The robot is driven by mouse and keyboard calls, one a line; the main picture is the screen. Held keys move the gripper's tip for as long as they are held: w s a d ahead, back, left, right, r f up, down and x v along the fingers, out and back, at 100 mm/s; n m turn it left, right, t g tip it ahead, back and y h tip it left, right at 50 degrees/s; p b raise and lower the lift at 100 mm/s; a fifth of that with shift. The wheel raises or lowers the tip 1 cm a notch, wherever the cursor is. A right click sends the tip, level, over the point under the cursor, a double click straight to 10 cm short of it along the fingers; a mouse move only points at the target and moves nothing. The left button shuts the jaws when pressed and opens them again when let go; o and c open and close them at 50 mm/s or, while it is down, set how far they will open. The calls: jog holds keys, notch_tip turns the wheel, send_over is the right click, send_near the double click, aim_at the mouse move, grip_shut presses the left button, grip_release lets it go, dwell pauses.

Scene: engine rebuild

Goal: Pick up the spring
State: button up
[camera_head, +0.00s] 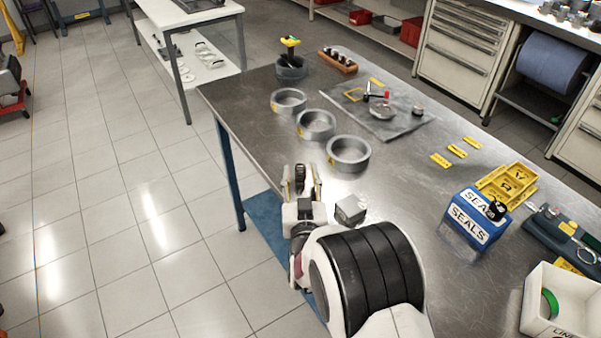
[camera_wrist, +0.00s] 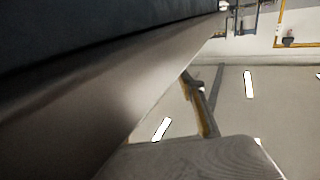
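My gripper (camera_head: 302,176) is over the near left edge of the metal workbench (camera_head: 400,190) in the head view. Its two fingers stand apart, pointing away from the camera. A small dark, ribbed piece (camera_head: 299,177) shows between the fingers with gaps at its sides. I cannot tell whether it is the spring or part of my gripper. No other spring can be made out with certainty. The wrist view shows a dark surface, a pale grey rounded shape (camera_wrist: 205,160) close to the lens, and the floor beyond; no clear spring shows there.
Three grey rings (camera_head: 348,153) with yellow tags stand beyond my gripper. A grey block (camera_head: 350,209) lies just right of it. A grey mat (camera_head: 345,99) with small parts is farther back. A blue SEALS box (camera_head: 466,228) and white bin (camera_head: 541,321) stand at the right.

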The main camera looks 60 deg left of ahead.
jog(key=shift+x, duration=1.45)
grip_shut()
